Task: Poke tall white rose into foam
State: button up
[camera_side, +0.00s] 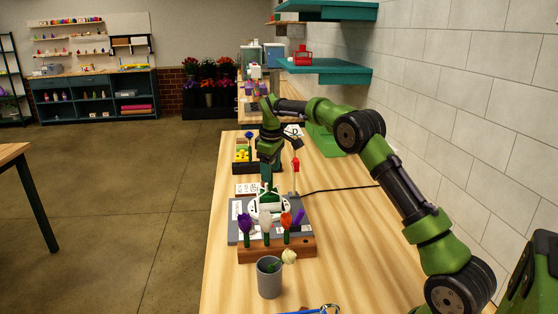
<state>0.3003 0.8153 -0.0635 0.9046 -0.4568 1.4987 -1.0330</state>
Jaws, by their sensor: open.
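A wooden rack (276,252) stands on the bench with several upright flowers: a purple one (245,222), a white one (265,223), an orange one (286,220) and a thin purple one (299,217). In front of it, a grey cup (269,282) holds a cream-white bloom (288,257) that leans over its right rim. I cannot tell which white flower is the tall rose. My gripper (266,188) points down behind the rack, above a white and green piece on a grey board (234,231). Its fingertips are small and partly hidden; it appears open and empty. I cannot make out the foam clearly.
A black tray (244,169) with yellow items lies farther back on the bench (335,227). A red item (296,164) stands right of my gripper. A black cable (340,189) crosses the right side. A blue-handled tool (325,309) lies at the front. Teal shelves (325,70) overhang behind.

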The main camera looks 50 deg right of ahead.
jog(key=shift+r, duration=0.1)
jog(key=shift+s+a+r, duration=0.15)
jog(key=shift+r, duration=0.9)
jog(key=shift+s+a+r, duration=0.1)
jog(key=shift+r, duration=0.95)
jog(key=shift+s+a+r, duration=0.15)
jog(key=shift+r, duration=0.9)
jog(key=shift+o, duration=0.4)
jog(key=o, duration=0.5)
